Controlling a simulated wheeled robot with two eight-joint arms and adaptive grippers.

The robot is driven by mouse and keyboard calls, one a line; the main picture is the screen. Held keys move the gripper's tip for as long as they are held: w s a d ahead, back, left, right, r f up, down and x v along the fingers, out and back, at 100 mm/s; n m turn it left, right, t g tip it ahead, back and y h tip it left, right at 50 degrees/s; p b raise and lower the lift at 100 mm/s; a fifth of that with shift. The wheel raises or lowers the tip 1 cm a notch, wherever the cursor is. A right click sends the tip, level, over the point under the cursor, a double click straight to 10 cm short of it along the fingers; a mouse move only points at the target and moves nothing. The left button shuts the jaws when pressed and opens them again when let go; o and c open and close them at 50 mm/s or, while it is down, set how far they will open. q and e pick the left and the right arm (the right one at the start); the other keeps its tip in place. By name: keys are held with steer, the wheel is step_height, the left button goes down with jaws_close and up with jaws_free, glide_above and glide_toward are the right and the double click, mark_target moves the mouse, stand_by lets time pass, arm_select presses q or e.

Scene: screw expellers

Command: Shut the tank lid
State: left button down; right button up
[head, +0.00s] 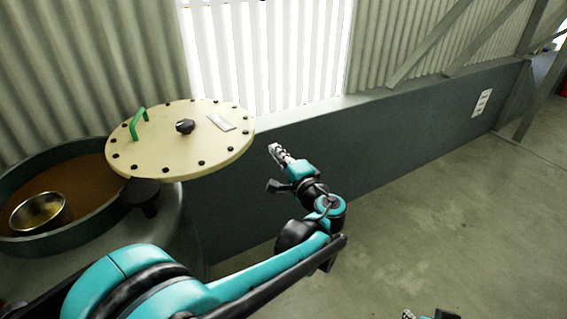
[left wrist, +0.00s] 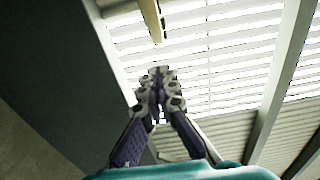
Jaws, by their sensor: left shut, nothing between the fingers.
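The tank lid (head: 180,140) is a round cream disc with dark bolts around its rim, a black knob and a green handle (head: 139,123). It is swung aside to the right of the tank (head: 75,230), whose mouth is largely uncovered and shows brown contents. A dark pivot (head: 145,196) sits between lid and tank rim. My left gripper (head: 274,149) is shut and empty, just right of the lid's right edge and apart from it. In the left wrist view the closed fingers (left wrist: 158,75) point toward a cream edge (left wrist: 153,20), probably the lid. My right gripper (head: 408,315) barely shows at the bottom edge.
A brass bowl (head: 39,213) sits inside the tank at the left. A dark low wall (head: 400,120) runs behind my left gripper, under a bright slatted window (head: 265,55). The concrete floor (head: 450,220) at right is clear.

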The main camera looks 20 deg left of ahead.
arm_select(q)
steer(key=w+a, duration=0.2)
steer(key=a, duration=0.4)
steer(key=shift+b, duration=0.4)
